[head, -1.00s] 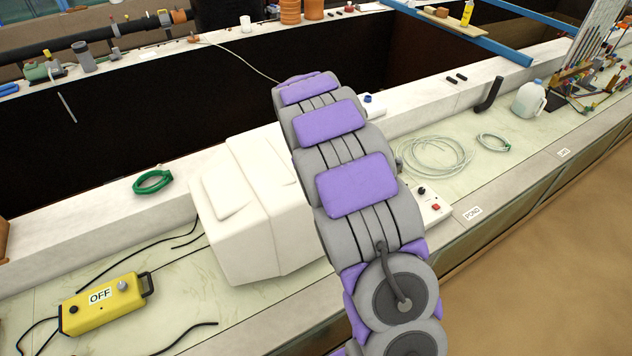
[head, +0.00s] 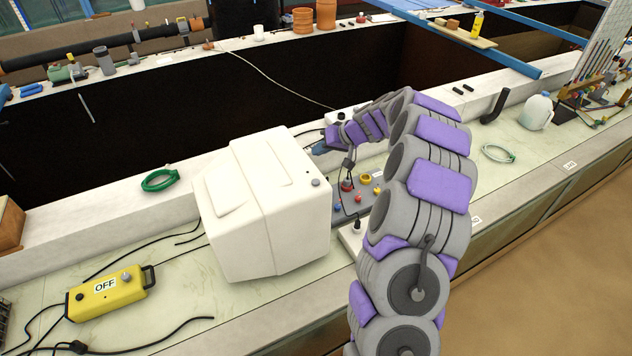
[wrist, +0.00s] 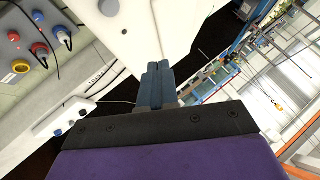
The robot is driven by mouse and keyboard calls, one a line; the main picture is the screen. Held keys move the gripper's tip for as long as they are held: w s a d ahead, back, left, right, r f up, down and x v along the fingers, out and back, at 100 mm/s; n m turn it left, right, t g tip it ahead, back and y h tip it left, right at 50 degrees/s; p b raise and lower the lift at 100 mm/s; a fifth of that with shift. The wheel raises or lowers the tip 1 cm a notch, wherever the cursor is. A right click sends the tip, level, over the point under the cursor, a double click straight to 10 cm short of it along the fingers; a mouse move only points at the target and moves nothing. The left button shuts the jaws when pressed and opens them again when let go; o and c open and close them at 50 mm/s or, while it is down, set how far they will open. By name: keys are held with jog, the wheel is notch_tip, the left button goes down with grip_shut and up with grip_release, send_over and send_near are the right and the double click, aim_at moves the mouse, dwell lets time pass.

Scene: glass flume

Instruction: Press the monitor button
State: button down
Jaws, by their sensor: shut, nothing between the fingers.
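The white boxy monitor (head: 235,215) stands on the bench in the head view, and its pale casing fills the top of the wrist view (wrist: 152,28). A small round grey button (head: 316,183) shows near the top of its right-hand face; a grey round part, seemingly the same button, is at the top edge of the wrist view (wrist: 109,7). My gripper (head: 320,148) is beyond the monitor's right side, pointing toward it. In the wrist view its blue fingers (wrist: 155,78) are together and empty, right of the button. Whether they touch the casing I cannot tell.
A grey panel with coloured plugs (head: 362,192) stands right of the monitor, partly behind my arm. A yellow OFF box (head: 110,295) with black cables lies front left. A green hose coil (head: 159,180) rests on the ledge. The dark flume channel (head: 220,105) lies behind.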

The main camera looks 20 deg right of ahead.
jog(key=shift+a, duration=0.15)
jog(key=b, duration=0.2)
send_over(319, 181)
notch_tip(319, 181, down, 7)
jog(key=shift+f, duration=0.1)
jog(key=shift+f+b, duration=0.45)
jog(key=shift+f, duration=0.15)
jog(key=shift+a+f, duration=0.1)
jog(key=shift+f, duration=0.05)
